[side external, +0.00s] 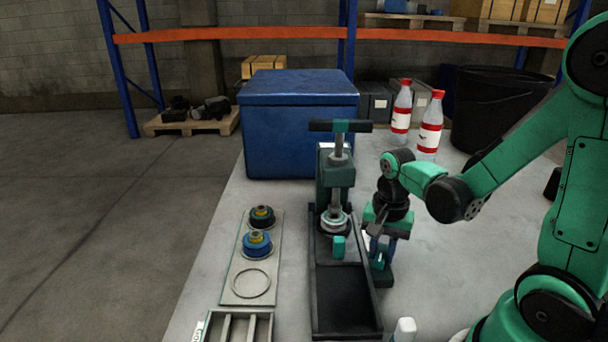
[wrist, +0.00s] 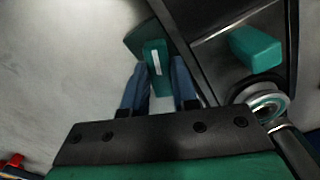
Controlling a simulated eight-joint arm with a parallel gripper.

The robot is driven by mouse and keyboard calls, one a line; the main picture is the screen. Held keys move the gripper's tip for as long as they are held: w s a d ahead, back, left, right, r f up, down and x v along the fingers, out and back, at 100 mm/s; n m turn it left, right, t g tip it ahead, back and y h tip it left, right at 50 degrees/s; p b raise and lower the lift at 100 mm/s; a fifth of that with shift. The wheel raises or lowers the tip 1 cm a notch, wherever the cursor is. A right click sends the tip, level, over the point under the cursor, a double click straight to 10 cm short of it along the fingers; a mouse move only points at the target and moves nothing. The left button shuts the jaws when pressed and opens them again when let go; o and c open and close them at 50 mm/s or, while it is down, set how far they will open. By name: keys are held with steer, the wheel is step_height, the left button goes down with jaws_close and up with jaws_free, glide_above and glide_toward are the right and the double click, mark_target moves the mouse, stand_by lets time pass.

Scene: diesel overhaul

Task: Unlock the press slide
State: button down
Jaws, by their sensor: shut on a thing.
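The press (side external: 335,180) stands on the table with a dark T-handle on top and a long dark slide track (side external: 346,295) in front. A green block (side external: 338,246) stands at the track's rear, below the ram; it also shows in the wrist view (wrist: 256,48). My gripper (side external: 379,252) is low beside the track's right side. In the wrist view its blue fingers (wrist: 160,68) are shut on a small green lock handle (wrist: 157,55) with a white stripe. The handle sits on a dark green base beside the track. The fingers partly hide it in the side view.
A grey plate (side external: 236,285) left of the press holds two round parts, blue (side external: 257,243) and dark (side external: 262,217), and an empty ring. A divided tray (side external: 238,328) is in front. A blue box (side external: 298,120) and two bottles (side external: 430,125) stand behind.

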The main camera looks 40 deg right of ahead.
steer(key=shift+n, duration=0.6)
steer(key=n, duration=0.3)
steer(key=c, duration=0.7)
jaws_free()
steer(key=shift+r, duration=2.75)
